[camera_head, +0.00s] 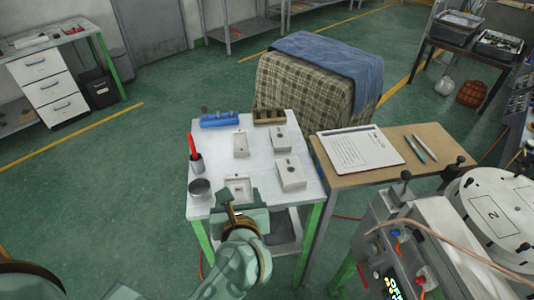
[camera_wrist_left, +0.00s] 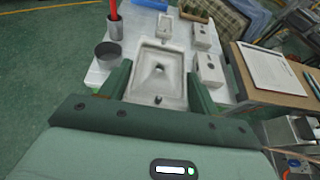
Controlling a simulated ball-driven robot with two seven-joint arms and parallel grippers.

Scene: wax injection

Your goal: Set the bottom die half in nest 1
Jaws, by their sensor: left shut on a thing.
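The die half in my grip is a pale grey block with a shallow recess and a hole in it (camera_wrist_left: 158,72). It also shows in the head view (camera_head: 238,184), at the front of the white table. My left gripper (camera_head: 231,201) is shut on it, with one green finger on each side. I cannot tell whether it touches the table top. The nest plate is the round white turntable (camera_head: 492,205) at the right; a "2" is readable on it, but I cannot make out nest 1. My right gripper is not in view.
Other pale die blocks (camera_head: 291,172) stand behind and right of the held one. A metal cup (camera_head: 200,189) and a red-handled tool in a holder (camera_head: 195,160) are on the left. A clipboard (camera_head: 360,149) lies on the brown table between the white table and turntable.

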